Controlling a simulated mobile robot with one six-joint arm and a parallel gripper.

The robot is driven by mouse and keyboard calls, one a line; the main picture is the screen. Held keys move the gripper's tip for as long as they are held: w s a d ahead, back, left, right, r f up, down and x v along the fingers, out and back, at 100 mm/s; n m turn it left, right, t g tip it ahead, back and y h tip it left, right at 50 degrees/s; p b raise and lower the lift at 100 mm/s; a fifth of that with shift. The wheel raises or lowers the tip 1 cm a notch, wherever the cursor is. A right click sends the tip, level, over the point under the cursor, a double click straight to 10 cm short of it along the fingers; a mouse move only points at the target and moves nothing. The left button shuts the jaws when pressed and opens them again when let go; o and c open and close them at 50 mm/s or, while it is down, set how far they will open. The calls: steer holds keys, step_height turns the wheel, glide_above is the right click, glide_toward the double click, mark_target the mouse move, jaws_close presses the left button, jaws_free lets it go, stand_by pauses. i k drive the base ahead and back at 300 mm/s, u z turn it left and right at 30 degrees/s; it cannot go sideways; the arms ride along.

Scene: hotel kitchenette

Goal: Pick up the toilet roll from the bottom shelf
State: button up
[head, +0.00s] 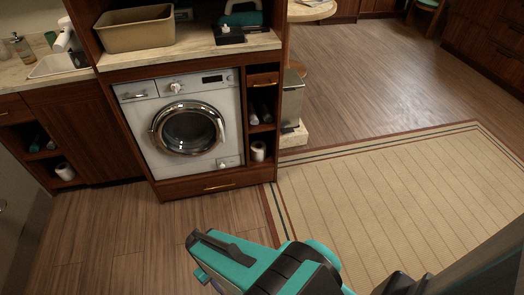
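A white toilet roll (258,151) stands upright on the bottom shelf (264,161) of the narrow open shelves just right of the washing machine. Another white roll (65,171) sits on the low shelf of the left cabinet. My gripper (205,258) shows at the bottom centre, at the end of my teal and black arm, in front of the washing machine. It is well apart from both rolls. I see nothing held in it, but I cannot make out whether its fingers are open or shut.
The washing machine (188,128) has a drawer (218,186) below it. Dark rolled items (264,110) fill the shelf above the right roll. A metal bin (292,100) stands to the right. A beige rug (390,190) and bare wood floor (110,225) lie clear.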

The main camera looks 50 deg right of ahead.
mark_target(258, 151)
steer(key=z, duration=0.2)
steer(key=i, duration=0.95)
steer(key=u, duration=0.3)
